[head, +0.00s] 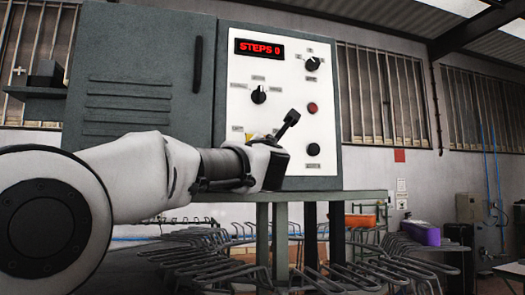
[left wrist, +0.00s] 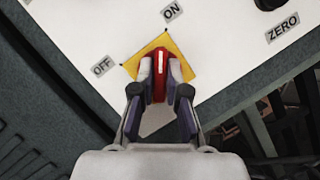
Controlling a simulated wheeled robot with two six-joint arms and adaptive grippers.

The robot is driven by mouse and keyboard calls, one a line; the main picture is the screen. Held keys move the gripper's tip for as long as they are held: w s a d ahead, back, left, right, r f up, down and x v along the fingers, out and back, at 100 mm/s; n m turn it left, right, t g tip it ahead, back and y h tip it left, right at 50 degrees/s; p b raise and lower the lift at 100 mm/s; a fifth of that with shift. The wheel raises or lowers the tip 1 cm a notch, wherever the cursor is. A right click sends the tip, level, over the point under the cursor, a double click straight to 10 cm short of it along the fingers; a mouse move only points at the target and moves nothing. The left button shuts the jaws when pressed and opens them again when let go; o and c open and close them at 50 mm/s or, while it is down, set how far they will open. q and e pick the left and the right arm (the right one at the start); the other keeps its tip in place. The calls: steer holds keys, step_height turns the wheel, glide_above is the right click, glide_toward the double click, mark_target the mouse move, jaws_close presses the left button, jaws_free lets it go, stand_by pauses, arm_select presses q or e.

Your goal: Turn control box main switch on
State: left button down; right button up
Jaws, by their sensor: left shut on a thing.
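The control box's white front panel (head: 270,75) faces me in the head view, with a red "STEPS 0" display (head: 260,49). The main switch is a red handle (left wrist: 160,60) with a white line, on a yellow plate (left wrist: 184,66) in the left wrist view. The white line points roughly toward the ON label (left wrist: 172,11); the OFF label (left wrist: 103,66) lies to its left. My left gripper (left wrist: 160,74) is shut on the red handle, one finger on each side. In the head view my left gripper (head: 268,148) covers most of the switch; a bit of yellow shows.
Black knobs (head: 259,95) and a red button (head: 312,108) sit on the panel above and right of my gripper. A grey cabinet door (head: 140,75) is at left. Below are a green table edge (head: 335,196) and metal racks (head: 340,275).

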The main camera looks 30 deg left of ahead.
arm_select(q)
steer(key=shift+m+h+b, duration=0.4)
steer(key=shift+m+b, duration=0.05)
steer(key=shift+m, duration=0.45)
steer(key=c, duration=1.2)
jaws_free()
steer(key=shift+a, duration=0.15)
steer(key=shift+a+f, duration=0.1)
steer(key=shift+a, duration=0.05)
steer(key=shift+d, duration=0.2)
